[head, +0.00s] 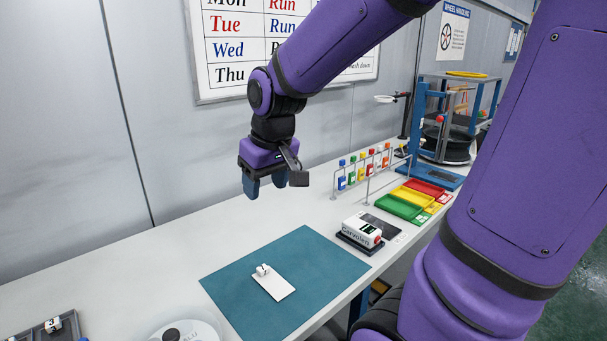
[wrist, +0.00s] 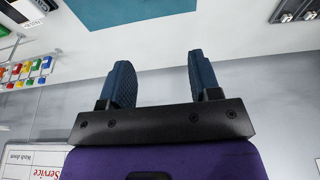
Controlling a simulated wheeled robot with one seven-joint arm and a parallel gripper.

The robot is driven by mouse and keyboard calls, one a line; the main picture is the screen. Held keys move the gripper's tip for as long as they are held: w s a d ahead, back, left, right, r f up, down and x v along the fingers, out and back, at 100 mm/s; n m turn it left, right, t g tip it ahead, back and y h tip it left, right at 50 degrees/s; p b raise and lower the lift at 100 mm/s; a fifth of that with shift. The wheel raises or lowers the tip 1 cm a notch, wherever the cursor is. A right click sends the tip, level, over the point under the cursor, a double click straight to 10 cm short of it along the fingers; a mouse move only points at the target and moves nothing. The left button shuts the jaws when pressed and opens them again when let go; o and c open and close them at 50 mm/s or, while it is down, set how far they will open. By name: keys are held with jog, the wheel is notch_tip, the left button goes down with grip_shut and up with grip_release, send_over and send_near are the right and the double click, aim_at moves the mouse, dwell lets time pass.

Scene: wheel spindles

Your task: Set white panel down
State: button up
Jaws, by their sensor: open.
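A small white panel (head: 273,283) with a little raised white piece at its far end lies flat on the teal mat (head: 319,245) in the head view. My gripper (head: 264,186) hangs above the bench, behind and above the panel and apart from it. Its two blue fingers are apart with nothing between them, as the wrist view also shows (wrist: 163,85). In the wrist view part of the teal mat (wrist: 135,10) shows at the top edge, but the panel is out of that view.
A black-and-white device (head: 362,232) sits right of the mat. Green, yellow and red trays (head: 405,200) and a rack of coloured bottles (head: 362,170) stand farther right. A round white item (head: 185,331) is at the front left. The bench left of the mat is mostly clear.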

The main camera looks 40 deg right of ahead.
jog(key=s+a+r+t, duration=0.1)
jog(key=s+r, duration=0.2)
jog(key=s, duration=0.3)
jog(key=s+a+r+t, duration=0.1)
jog(key=s+r, duration=0.2)
jog(key=s, duration=0.4)
jog(key=shift+r, duration=0.3)
